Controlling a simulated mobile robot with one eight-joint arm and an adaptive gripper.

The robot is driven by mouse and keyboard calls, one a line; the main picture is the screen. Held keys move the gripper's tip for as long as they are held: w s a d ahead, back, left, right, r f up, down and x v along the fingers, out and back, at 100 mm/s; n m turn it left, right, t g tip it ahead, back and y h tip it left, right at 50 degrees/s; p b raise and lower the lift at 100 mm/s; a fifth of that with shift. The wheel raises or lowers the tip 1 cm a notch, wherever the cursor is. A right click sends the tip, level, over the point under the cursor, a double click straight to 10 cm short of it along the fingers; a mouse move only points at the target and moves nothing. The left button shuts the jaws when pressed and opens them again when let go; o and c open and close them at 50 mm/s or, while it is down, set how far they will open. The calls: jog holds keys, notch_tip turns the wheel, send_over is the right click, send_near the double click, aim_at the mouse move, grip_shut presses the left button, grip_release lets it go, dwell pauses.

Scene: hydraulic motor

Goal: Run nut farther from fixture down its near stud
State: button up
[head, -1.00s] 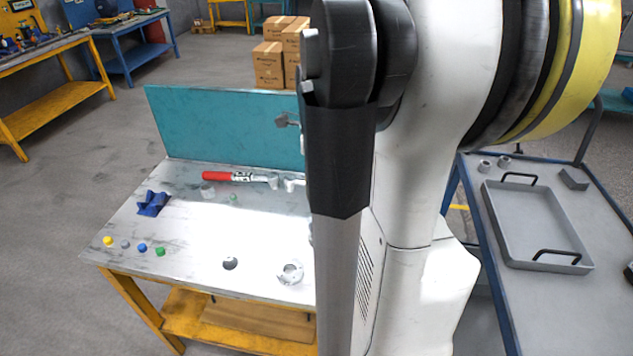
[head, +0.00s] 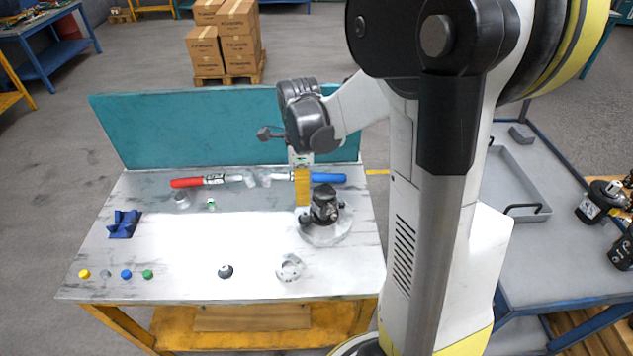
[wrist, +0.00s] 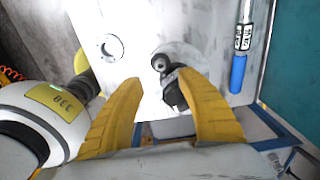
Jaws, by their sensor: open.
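My gripper (head: 302,202) is above the right part of the workbench, beside a dark motor part (head: 325,206) on a round grey base (head: 327,236). In the wrist view my gripper (wrist: 160,84) has its two yellow fingers spread wide. I cannot make out separate nuts or studs on this part, nor tell which thing is the fixture. A blue V-shaped block (head: 124,224) lies at the bench's left.
A red-ended tool (head: 187,182) and a blue-ended one (head: 328,179) lie along the teal back panel (head: 200,130). A grey ring part (head: 290,268), a dark round piece (head: 225,271) and several coloured caps (head: 126,274) sit near the front edge. The bench middle is clear.

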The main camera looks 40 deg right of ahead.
aim_at(304, 214)
notch_tip(304, 214, down, 10)
jog(key=b, duration=0.3)
jog(key=shift+b, duration=0.4)
jog(key=shift+r, duration=0.1)
grip_shut()
jog(key=shift+c, duration=1.6)
grip_release()
jog(key=shift+r, duration=0.15)
